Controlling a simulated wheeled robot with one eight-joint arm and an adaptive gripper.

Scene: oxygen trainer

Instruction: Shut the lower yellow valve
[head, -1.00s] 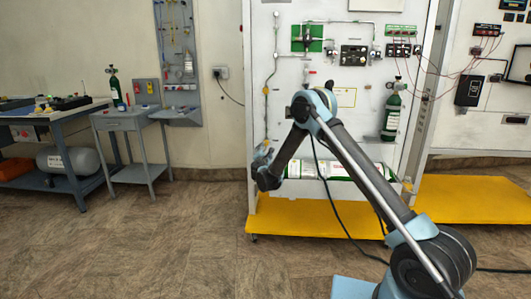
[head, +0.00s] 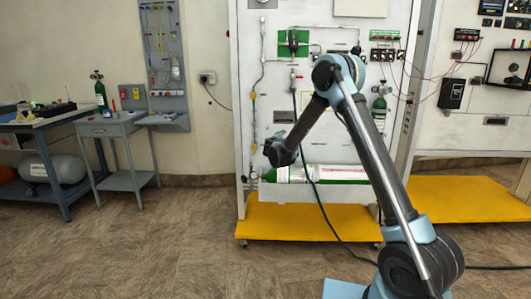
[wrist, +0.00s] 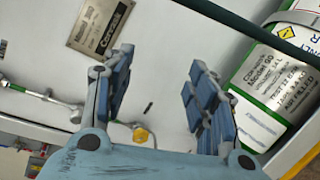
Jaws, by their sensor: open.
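In the head view a thin pipe runs down the left side of the white panel, with a yellow fitting (head: 252,96) partway down and a lower yellow valve (head: 253,148) near the panel's bottom. My gripper (head: 280,155) is just right of the lower valve in that picture; its fingers are hard to make out there. In the wrist view my gripper (wrist: 160,62) is open and empty, its blue-padded fingers spread in front of the panel. A yellow knob (wrist: 141,134) shows low between the fingers, nearer the left one, untouched. I cannot tell its handle's angle.
A green and white cylinder (wrist: 285,80) lies right of the fingers in the wrist view and along the panel's bottom in the head view (head: 330,173). A metal nameplate (wrist: 100,22) is on the panel. A yellow base (head: 290,222) juts out below. Floor at left is clear.

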